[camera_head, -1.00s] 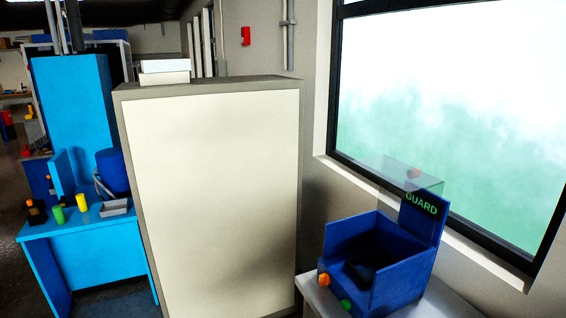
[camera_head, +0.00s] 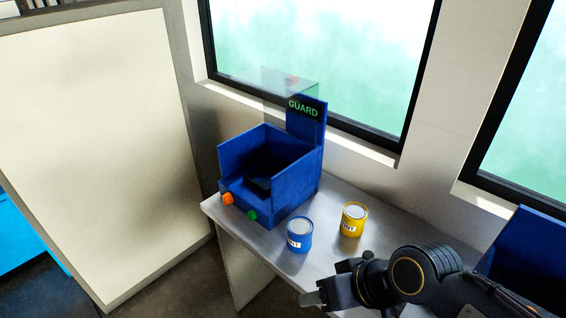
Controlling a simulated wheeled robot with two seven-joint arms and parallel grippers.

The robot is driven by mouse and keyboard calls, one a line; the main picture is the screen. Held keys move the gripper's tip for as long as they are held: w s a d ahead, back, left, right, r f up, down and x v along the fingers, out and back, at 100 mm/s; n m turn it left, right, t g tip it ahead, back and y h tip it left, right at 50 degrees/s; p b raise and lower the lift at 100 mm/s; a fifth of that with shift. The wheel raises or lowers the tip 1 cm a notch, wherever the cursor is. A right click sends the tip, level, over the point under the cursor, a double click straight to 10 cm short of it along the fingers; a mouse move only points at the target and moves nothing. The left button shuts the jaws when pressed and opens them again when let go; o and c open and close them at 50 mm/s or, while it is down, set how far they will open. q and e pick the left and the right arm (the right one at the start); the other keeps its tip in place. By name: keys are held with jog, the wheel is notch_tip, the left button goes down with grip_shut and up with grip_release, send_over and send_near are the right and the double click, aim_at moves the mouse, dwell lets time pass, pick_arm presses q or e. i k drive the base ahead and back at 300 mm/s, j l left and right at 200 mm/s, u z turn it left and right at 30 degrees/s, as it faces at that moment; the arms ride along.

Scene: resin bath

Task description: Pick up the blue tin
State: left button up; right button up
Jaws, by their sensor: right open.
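The blue tin (camera_head: 299,236) stands upright on the metal bench (camera_head: 355,270), near its front edge. My right gripper (camera_head: 308,299) comes in from the lower right, in front of and below the tin in the picture. It is apart from the tin, open, and nothing shows between its fingers. My left gripper is out of the picture.
A yellow tin (camera_head: 353,220) stands just right of the blue tin. A blue guarded box (camera_head: 268,175) with orange and green knobs sits behind and to the left. Another blue box (camera_head: 525,255) is at the right edge. A large pale cabinet (camera_head: 95,140) stands at left.

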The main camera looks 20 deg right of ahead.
aim_at(300, 229)
jog(key=i+j, duration=0.1)
jog(key=i, duration=0.25)
jog(key=i+j, duration=0.1)
jog(key=i, duration=0.2)
jog(key=i+z, duration=0.2)
jog(key=z, duration=0.2)
jog(key=i+j+z, duration=0.15)
jog(key=z, duration=0.25)
jog(key=i+j+z, duration=0.15)
jog(key=z, duration=0.75)
